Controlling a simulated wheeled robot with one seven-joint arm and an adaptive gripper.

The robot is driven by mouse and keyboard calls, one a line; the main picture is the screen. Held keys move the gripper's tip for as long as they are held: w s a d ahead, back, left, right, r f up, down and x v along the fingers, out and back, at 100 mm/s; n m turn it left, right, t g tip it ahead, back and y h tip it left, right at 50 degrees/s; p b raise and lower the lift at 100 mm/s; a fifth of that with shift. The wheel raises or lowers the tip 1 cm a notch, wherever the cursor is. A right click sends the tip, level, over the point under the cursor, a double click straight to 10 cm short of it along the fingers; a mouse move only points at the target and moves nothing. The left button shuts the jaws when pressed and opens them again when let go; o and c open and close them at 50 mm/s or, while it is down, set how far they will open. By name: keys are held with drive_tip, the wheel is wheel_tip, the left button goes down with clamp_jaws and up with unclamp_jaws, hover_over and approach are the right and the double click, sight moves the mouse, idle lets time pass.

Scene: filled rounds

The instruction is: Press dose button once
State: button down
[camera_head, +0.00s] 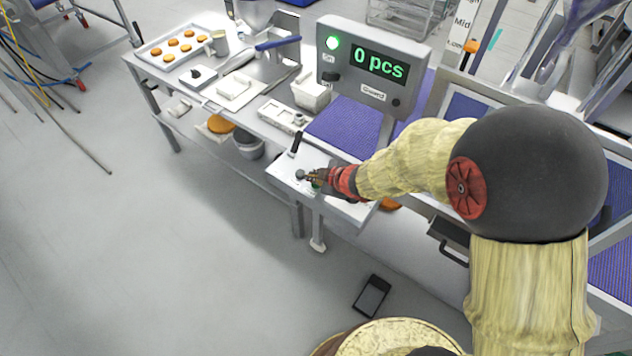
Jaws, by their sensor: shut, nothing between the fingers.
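A small light-grey control panel (285,172) juts from the front of the machine table. My gripper (312,177) is low over this panel, coming in from the right, with its fingers closed and nothing held. A bit of green shows right under the fingers; I cannot tell whether it is the dose button, or whether the fingers touch it. A round grey knob (300,174) sits just left of the fingertips, and a black lever (296,143) stands behind them.
A purple conveyor belt (345,122) runs behind the panel. The table at left holds a tray of several orange rounds (146,57), a white bin (311,93) and tools. A dark flat device (371,296) lies on the floor. The floor at left is open.

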sight(314, 184)
drive_tip(key=shift+f+b, duration=0.45)
drive_tip(key=shift+f, duration=0.15)
idle(0.7)
drive_tip(key=shift+r, duration=0.1)
drive_tip(key=shift+r+p, duration=0.9)
drive_tip(key=shift+p, duration=0.1)
wheel_tip(314, 184, up, 5)
drive_tip(key=p, duration=0.5)
drive_tip(key=shift+r, duration=0.1)
idle(0.7)
